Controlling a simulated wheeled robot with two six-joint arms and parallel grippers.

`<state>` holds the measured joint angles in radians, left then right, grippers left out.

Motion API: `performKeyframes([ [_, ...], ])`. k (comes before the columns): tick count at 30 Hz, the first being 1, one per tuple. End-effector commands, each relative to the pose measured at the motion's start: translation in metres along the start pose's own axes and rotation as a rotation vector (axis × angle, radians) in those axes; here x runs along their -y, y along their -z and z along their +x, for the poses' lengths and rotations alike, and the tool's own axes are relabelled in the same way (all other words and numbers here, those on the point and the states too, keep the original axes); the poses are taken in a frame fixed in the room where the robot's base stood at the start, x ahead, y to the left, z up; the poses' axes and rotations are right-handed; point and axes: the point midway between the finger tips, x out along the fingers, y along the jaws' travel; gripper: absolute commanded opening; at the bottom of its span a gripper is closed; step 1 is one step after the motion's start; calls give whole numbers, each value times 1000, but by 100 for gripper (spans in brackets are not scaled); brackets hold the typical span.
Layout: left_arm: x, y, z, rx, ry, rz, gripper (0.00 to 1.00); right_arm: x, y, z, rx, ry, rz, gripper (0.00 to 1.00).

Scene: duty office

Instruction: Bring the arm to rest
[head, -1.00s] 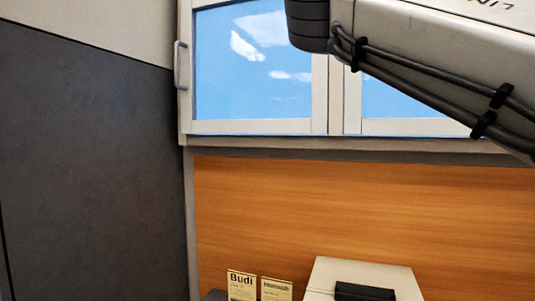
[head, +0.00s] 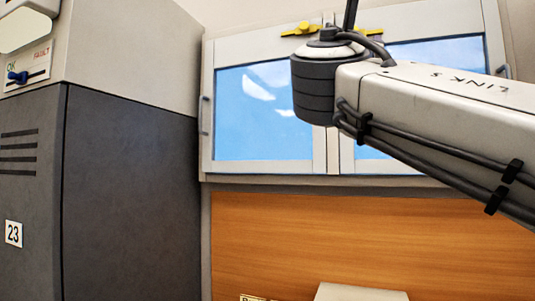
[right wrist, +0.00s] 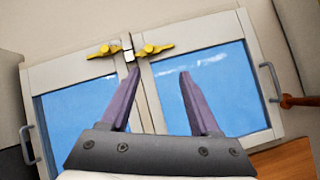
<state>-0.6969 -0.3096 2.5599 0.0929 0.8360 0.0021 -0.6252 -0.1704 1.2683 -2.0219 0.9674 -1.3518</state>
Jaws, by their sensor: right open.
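My right arm (head: 440,110) comes in from the right in the head view and reaches up in front of a cabinet with two glazed doors. Its gripper is beyond the top of that view. In the right wrist view my right gripper (right wrist: 159,72) is open and empty, its two purple-grey fingers apart and pointing up at the cabinet doors (right wrist: 75,125). The doors look shut, with yellow latches (right wrist: 152,50) at the top middle. My left gripper is in neither view.
A dark grey cabinet (head: 130,200) numbered 23 stands at the left, with a blue lever (head: 17,77) on its upper panel. A wooden panel (head: 300,240) lies below the glazed doors. A reddish-brown rod (right wrist: 300,101) shows by the right door handle (right wrist: 268,82).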

Motion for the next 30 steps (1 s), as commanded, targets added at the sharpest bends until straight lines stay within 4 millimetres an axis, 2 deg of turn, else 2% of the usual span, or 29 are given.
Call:
performKeyframes([
  [8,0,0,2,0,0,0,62,-3,84,-22,-239,7,160,62],
  [11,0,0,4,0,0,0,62,-2,126,-39,-360,31,239,62],
  [14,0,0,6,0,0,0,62,2,177,-66,-513,83,338,62],
  [17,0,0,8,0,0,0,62,12,238,-109,-698,185,457,62],
  [18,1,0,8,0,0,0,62,18,261,-129,-770,240,505,62],
  [20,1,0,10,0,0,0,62,27,293,-161,-872,334,571,62],
  [21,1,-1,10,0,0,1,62,34,312,-184,-936,405,615,62],
  [23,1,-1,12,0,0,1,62,47,338,-220,-1022,522,675,62],
  [26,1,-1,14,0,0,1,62,70,375,-284,-1139,754,761,62],
  [27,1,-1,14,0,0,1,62,80,386,-311,-1175,858,791,62],
  [29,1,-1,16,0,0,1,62,96,400,-352,-1213,1027,832,62],
  [30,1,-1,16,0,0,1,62,108,407,-380,-1228,1146,855,62],
])
